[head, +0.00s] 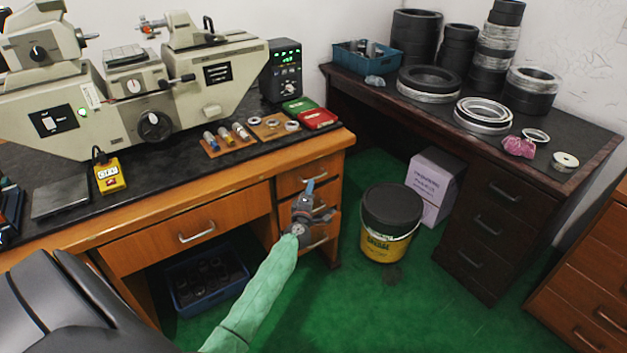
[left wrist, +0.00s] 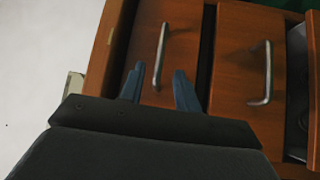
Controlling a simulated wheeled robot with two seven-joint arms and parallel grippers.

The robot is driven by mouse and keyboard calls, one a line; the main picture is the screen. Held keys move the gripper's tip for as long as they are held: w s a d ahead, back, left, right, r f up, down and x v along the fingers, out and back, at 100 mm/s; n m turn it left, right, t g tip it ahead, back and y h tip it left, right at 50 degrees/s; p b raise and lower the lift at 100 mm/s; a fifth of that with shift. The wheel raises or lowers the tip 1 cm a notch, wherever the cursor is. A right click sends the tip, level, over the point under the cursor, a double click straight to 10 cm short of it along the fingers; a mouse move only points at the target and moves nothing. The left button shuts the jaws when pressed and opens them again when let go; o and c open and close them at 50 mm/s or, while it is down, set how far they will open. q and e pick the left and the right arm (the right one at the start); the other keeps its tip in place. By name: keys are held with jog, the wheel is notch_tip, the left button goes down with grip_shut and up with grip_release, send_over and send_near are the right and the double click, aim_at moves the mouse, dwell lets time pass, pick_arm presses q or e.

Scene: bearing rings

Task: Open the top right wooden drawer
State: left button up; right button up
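The wooden desk's top right drawer (head: 293,179) is shut and has a metal bar handle (head: 320,179). In the left wrist view this drawer front (left wrist: 187,28) fills the middle, with its handle (left wrist: 162,45) upright in the picture. My left gripper (head: 310,184) is in front of the drawer, its fingertips close to the handle. In the left wrist view its two blue fingers (left wrist: 158,72) are apart, one on each side of the handle's lower end. I cannot tell whether they touch it. My right gripper is not in view.
A second drawer (left wrist: 233,50) with its own handle sits beside it in the left wrist view. A yellow bucket with a black lid (head: 388,222) stands on the green floor right of the desk. A dark cabinet (head: 490,225) stands farther right. Floor before the drawers is clear.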

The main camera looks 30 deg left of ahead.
aim_at(314, 178)
pick_arm(q)
jog(key=shift+x, duration=3.1)
grip_shut()
